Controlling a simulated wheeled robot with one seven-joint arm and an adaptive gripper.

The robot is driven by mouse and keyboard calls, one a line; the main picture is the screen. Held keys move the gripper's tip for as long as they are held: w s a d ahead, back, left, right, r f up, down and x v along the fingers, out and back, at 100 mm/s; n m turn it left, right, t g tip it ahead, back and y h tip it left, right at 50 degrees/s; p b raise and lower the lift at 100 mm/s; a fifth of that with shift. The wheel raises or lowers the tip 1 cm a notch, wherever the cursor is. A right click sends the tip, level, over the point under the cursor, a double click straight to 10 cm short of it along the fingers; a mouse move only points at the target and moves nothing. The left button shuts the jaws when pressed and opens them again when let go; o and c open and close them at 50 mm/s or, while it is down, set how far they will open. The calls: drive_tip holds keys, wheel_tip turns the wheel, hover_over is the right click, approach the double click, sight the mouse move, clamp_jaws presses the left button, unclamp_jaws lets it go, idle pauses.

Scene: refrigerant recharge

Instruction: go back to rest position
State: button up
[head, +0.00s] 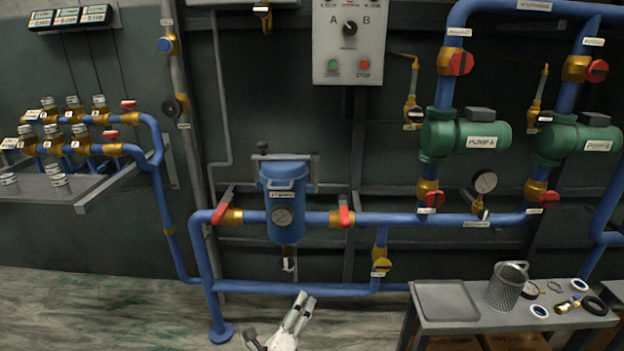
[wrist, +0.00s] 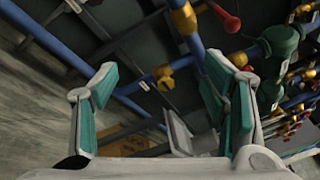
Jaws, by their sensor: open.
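My gripper (head: 304,300) shows at the bottom middle of the head view, above the floor and in front of the low blue pipe. In the wrist view my gripper (wrist: 165,110) has its two green-padded fingers spread wide apart, with nothing between them. It is open and empty. It is apart from the blue strainer vessel (head: 286,195), which hangs on the pipe above it, and from the bench on the right.
A grey bench (head: 445,323) at lower right holds a tray (head: 446,299), a mesh basket (head: 507,289) and small parts. Green pumps (head: 466,137) and a control box (head: 349,42) are on the wall. A left shelf (head: 70,192) holds small canisters. The floor (head: 100,310) at lower left is clear.

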drive_tip(key=s+d+r+m+g+h, duration=0.2)
drive_tip(key=d+r+m+g+h, duration=0.55)
drive_tip(key=d+r+m, duration=0.6)
drive_tip(key=s+d+r+m+g+y, duration=0.2)
drive_tip(key=s+d+r+m+g, duration=0.8)
drive_tip(key=m, duration=0.3)
drive_tip(key=s+d+r+m+g+y, duration=0.1)
drive_tip(key=s+d+r+m+y, duration=0.15)
drive_tip(key=s+m, duration=0.35)
drive_tip(key=s+d+r+m+g+y, duration=0.1)
drive_tip(key=s+d+r+m+y, duration=0.2)
drive_tip(key=s, duration=0.5)
drive_tip(key=s+a+r+m+t+y, duration=0.1)
drive_tip(key=s+a+m+y, duration=0.25)
drive_tip(key=s, duration=0.25)
drive_tip(key=s+a+r+m+t+y, duration=0.1)
drive_tip(key=s+a+m+t+y, duration=0.15)
drive_tip(key=s+m, duration=0.35)
wheel_tip(320, 180, up, 27)
drive_tip(key=n+t+p, duration=0.1)
drive_tip(key=t+p, duration=0.2)
drive_tip(key=p, duration=2.1)
drive_tip(key=shift+s+f+p, duration=0.15)
drive_tip(key=shift+s+p, duration=0.2)
drive_tip(key=shift+s, duration=0.05)
